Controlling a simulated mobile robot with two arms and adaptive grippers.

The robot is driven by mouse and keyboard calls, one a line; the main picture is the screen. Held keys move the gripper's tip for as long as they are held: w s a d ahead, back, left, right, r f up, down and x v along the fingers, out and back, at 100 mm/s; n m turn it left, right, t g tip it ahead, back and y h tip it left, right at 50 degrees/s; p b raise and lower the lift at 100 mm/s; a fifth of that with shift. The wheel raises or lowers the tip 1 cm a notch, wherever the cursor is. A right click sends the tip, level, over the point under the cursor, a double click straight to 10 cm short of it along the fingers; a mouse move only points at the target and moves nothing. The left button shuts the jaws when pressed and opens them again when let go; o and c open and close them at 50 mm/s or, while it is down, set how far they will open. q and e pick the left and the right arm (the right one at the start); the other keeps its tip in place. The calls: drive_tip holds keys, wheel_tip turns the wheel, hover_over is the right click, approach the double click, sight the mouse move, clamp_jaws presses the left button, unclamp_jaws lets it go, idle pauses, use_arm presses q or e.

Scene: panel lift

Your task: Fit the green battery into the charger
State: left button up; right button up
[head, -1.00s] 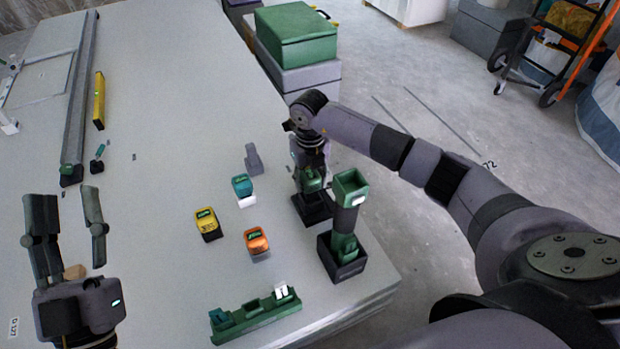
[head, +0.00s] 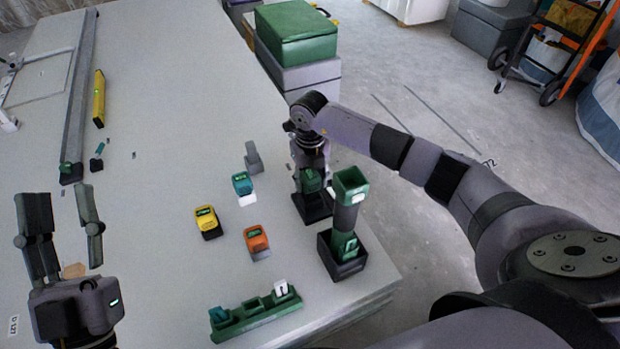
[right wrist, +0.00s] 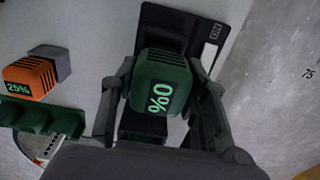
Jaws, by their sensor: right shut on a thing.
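The green battery (right wrist: 160,85), marked 0%, is between the two fingers of my right gripper (right wrist: 160,95), which is shut on it. In the head view the same green battery (head: 311,181) shows under my right wrist, partly covered by the gripper. A black unit, seemingly the charger (head: 314,209), is directly below; the right wrist view shows its black surface with a pale label (right wrist: 212,42) behind the battery. I cannot tell whether the battery touches it. My left gripper (head: 58,195) is open and empty over the left of the table.
A tall green-and-black device (head: 349,215) stands close to the right gripper. A green slotted rack (head: 255,314) lies at the front. Yellow (head: 207,222), orange (head: 257,241) and teal (head: 242,184) batteries stand on the table (head: 160,250). Stacked boxes (head: 297,40) stand beyond its right edge.

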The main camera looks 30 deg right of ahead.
drive_tip(key=shift+f, duration=0.35)
use_arm(q)
drive_tip(key=shift+s+r+t+h+b, duration=0.35)
drive_tip(key=shift+s+r+t+h, duration=0.15)
drive_tip(key=shift+s+r+t, duration=0.55)
use_arm(e)
drive_tip(key=shift+f, duration=0.25)
use_arm(q)
drive_tip(key=shift+s+a+r, duration=0.1)
drive_tip(key=shift+s, duration=0.05)
use_arm(e)
drive_tip(key=shift+f, duration=0.15)
